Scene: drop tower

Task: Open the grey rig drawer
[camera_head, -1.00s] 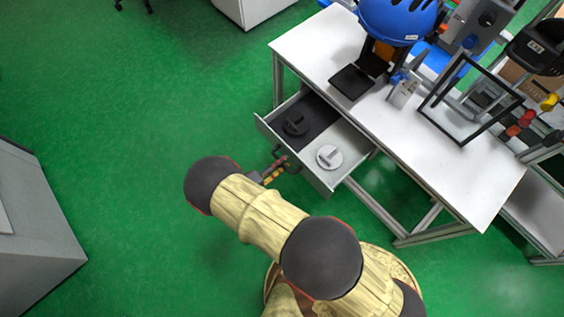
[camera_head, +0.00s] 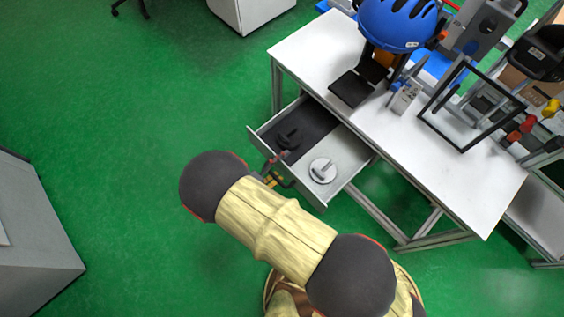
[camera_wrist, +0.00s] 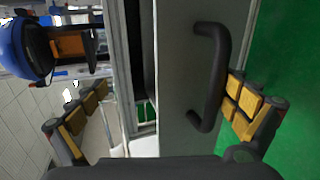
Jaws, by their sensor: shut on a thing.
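The grey rig drawer (camera_head: 309,198) under the white table is pulled out and stands open, with its inside showing from above. It holds a black round piece (camera_head: 288,138) on a dark lining and a silver round piece (camera_head: 323,171) on a light lining. In the wrist view its grey front (camera_wrist: 178,90) carries a black bar handle (camera_wrist: 219,85).
The white table (camera_head: 410,130) above the drawer bears a blue helmet (camera_head: 397,22) on a stand, a black frame and other rigs. A grey cabinet (camera_head: 35,225) stands at the far left. Green floor is free between it and the drawer.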

